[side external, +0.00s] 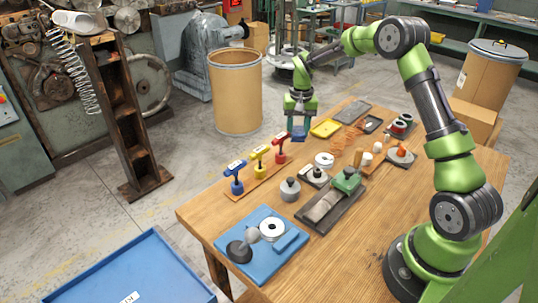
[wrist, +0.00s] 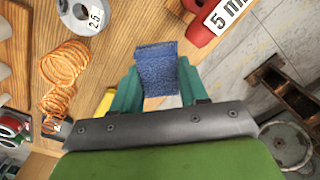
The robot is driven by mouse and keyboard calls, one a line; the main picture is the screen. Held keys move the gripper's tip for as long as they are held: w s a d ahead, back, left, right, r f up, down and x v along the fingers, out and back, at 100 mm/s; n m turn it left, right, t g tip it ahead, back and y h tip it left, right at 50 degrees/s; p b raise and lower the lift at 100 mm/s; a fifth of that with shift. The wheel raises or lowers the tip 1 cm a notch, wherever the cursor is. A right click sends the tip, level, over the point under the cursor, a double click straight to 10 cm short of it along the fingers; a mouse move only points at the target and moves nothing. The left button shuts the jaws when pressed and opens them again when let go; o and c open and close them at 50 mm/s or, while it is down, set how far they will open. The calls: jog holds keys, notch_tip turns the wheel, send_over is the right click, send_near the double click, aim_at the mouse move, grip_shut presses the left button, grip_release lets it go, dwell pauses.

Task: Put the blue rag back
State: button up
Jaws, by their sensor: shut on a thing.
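The blue rag (wrist: 157,72) is a small textured dark-blue piece between the teal fingers of my gripper (wrist: 158,88) in the wrist view. My gripper (side external: 298,132) is shut on it and points down near the table's far left edge in the side view. There it is just left of the yellow tray (side external: 326,128) and behind the red-handled tool (side external: 281,148). The rag shows only as a small blue patch in the side view, and I cannot tell its height over the table.
Blue, yellow and red T-handled tools stand in a wooden rack (side external: 254,183). A copper coil (wrist: 62,85) and a white-labelled spool (wrist: 84,16) lie nearby. A blue mat (side external: 250,262) with parts is at the front. A cardboard drum (side external: 235,95) stands on the floor behind.

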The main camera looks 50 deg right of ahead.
aim_at(296, 150)
jog(key=shift+f, duration=2.45)
jog(key=shift+f, duration=0.1)
jog(key=o, duration=1)
